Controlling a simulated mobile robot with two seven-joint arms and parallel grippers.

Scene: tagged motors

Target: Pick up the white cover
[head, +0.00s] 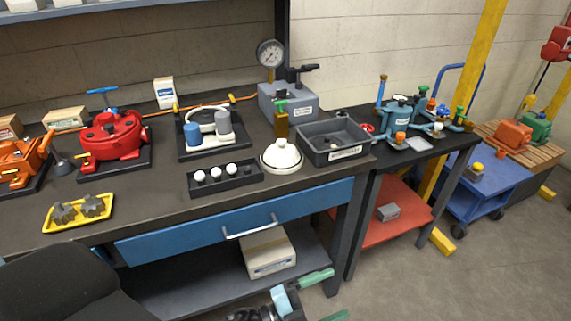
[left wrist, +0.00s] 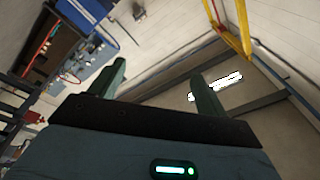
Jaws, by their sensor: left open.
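The white cover (head: 281,156) is a round, dome-shaped lid with a small knob on top. It sits upright near the front right of the dark workbench (head: 150,205), just left of a grey tray. My left gripper (head: 339,292) is at the bottom of the head view, in front of the bench and well below and apart from the cover. Its green fingers are spread with nothing between them; they also show in the left wrist view (left wrist: 158,70). I cannot make out the cover in the left wrist view. My right gripper is not in view.
A black holder (head: 225,182) with several white balls stands left of the cover, and the grey tray (head: 334,142) stands right. A green-topped brass part (head: 281,122) stands close behind. The blue drawer (head: 235,220) and its handle lie below the bench edge.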

